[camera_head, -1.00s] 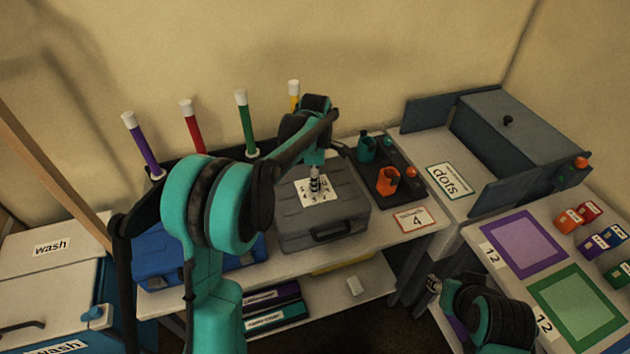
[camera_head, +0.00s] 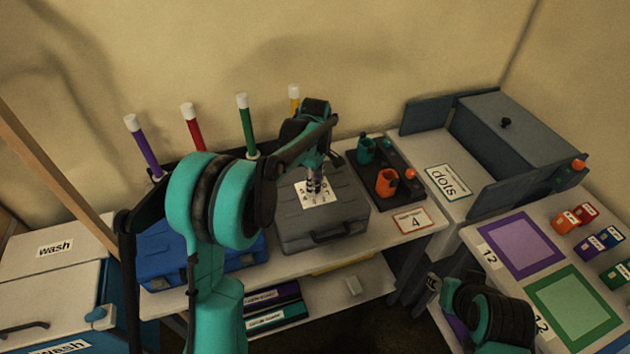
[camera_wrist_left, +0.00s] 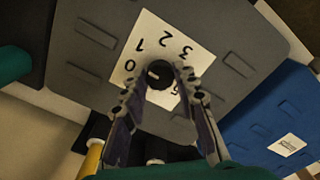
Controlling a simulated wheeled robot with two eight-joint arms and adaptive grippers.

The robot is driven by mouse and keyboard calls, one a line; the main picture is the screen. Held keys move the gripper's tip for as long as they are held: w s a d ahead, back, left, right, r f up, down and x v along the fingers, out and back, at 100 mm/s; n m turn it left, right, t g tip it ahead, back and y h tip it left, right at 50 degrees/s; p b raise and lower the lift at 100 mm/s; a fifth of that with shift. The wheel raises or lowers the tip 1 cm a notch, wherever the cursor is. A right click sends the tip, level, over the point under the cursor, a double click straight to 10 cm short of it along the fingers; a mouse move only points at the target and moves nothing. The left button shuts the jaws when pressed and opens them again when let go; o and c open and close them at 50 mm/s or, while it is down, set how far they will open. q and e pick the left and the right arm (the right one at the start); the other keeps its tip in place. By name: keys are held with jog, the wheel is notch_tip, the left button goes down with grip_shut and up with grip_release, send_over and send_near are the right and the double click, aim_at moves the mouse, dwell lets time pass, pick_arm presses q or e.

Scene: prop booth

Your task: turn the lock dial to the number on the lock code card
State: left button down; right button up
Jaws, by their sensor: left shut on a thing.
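The lock dial (camera_wrist_left: 160,74) is a dark round knob on a white number plate (camera_wrist_left: 117,76) on top of the grey case (camera_head: 335,232). In the left wrist view 0, 1, 2, 3 and 6 show around it. A pale mark on the dial points roughly left, near the 0; the fingers hide other numbers. My left gripper (camera_wrist_left: 166,86) is shut on the dial from above; it also shows in the head view (camera_head: 315,186). The lock code card (camera_head: 413,221), orange-edged, reads 4 and lies right of the case. My right gripper (camera_head: 433,284) is low at right, its jaws too small to judge.
A blue case (camera_head: 165,275) stands left of the grey one. A dark tray (camera_head: 402,194) with teal and orange cups is at its right. Upright coloured rods, including a green one (camera_head: 246,125), stand behind. A dots box (camera_head: 520,140) is at back right.

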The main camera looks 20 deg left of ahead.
pick_arm(q)
jog(key=m+p, duration=0.1)
jog(key=m, duration=0.2)
jog(key=shift+m, duration=0.4)
jog(key=m, duration=0.3)
jog(key=shift+m+p, duration=0.3)
jog(key=shift+p, duration=0.05)
jog(key=m, duration=0.3)
jog(key=shift+m+p, duration=0.3)
jog(key=shift+m, duration=0.1)
jog(key=m, duration=0.8)
jog(key=shift+p, duration=0.4)
jog(key=m, duration=0.4)
jog(key=shift+m, duration=0.3)
jog(key=m, duration=0.3)
jog(key=shift+m, duration=0.3)
jog(key=shift+m+p, duration=0.3)
jog(key=shift+m, duration=1.5)
